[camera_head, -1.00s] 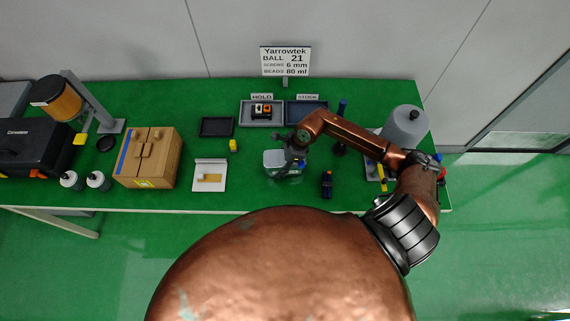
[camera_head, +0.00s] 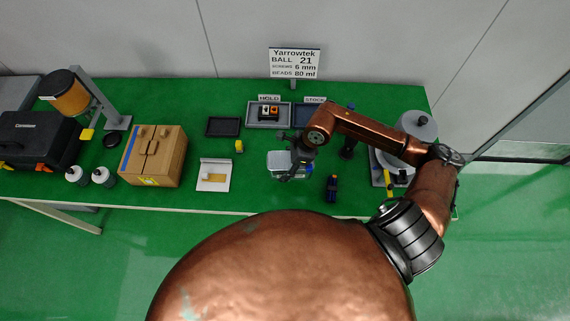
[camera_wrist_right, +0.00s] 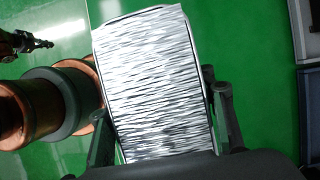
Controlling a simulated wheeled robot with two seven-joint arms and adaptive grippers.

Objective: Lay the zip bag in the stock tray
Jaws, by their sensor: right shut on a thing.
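The zip bag (camera_wrist_right: 152,85) is a silvery, finely streaked rectangle that fills the middle of the right wrist view. My right gripper (camera_head: 290,172) is shut on it; in the wrist view a finger shows at each side. In the head view the bag (camera_head: 279,161) is a pale patch beside the gripper, partly hidden by it. The stock tray (camera_head: 298,116) is dark, under the STOCK sign, farther back than the bag, and partly covered by my right arm. Its edge shows at the right of the wrist view (camera_wrist_right: 310,105). My left gripper (camera_wrist_right: 38,44) appears at the wrist view's upper left; its opening is unclear.
The grey HOLD tray (camera_head: 256,118) with a small orange and black item stands left of the stock tray. A dark bottle (camera_head: 331,188) stands right of the bag. A white tray (camera_head: 214,176), a yellow item (camera_head: 239,146) and a cardboard box (camera_head: 153,156) are left.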

